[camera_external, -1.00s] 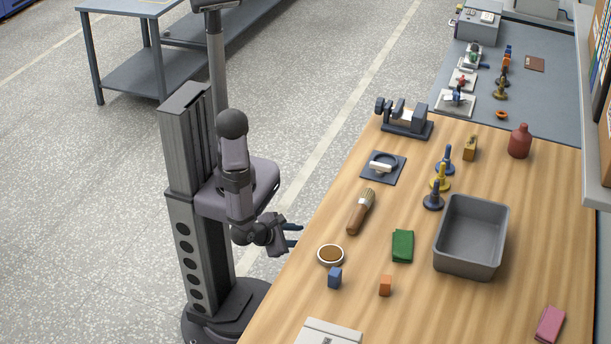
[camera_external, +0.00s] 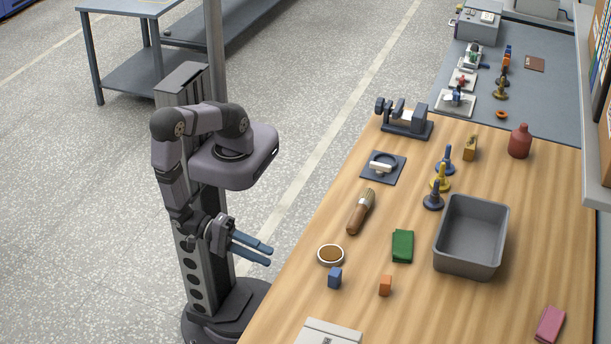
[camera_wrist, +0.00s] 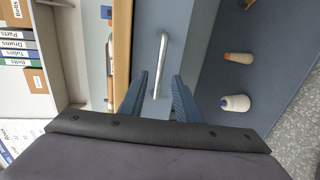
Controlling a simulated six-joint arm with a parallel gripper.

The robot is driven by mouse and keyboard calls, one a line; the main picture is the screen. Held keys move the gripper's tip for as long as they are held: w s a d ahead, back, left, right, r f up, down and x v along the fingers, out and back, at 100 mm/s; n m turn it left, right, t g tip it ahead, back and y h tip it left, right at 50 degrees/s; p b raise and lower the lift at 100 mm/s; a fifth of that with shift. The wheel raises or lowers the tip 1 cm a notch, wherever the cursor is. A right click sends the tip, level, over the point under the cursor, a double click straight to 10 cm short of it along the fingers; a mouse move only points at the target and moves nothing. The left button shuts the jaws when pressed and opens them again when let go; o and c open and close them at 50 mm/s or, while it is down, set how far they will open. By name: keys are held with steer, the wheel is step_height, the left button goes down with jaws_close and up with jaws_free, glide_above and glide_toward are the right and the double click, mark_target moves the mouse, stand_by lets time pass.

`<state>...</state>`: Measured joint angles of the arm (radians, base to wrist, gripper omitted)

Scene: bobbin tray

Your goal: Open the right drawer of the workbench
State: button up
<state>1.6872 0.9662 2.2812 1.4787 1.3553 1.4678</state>
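My gripper (camera_external: 267,254) is in front of the wooden workbench (camera_external: 300,312), beside its long edge, with its two blue fingers pointing toward the bench. In the wrist view my gripper (camera_wrist: 160,77) is open, with a clear gap between the fingers. A silver bar handle (camera_wrist: 162,62) on a blue-grey drawer front (camera_wrist: 187,45) shows in that gap, one finger to each side. I see no finger touching it, and cannot tell how far ahead it is. The bench's front face is hidden in the external view.
A grey bin (camera_external: 470,264) stands farther back. The floor around my base is clear.

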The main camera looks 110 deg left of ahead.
steer(key=x, duration=0.7)
steer(key=shift+p, duration=0.4)
jaws_close()
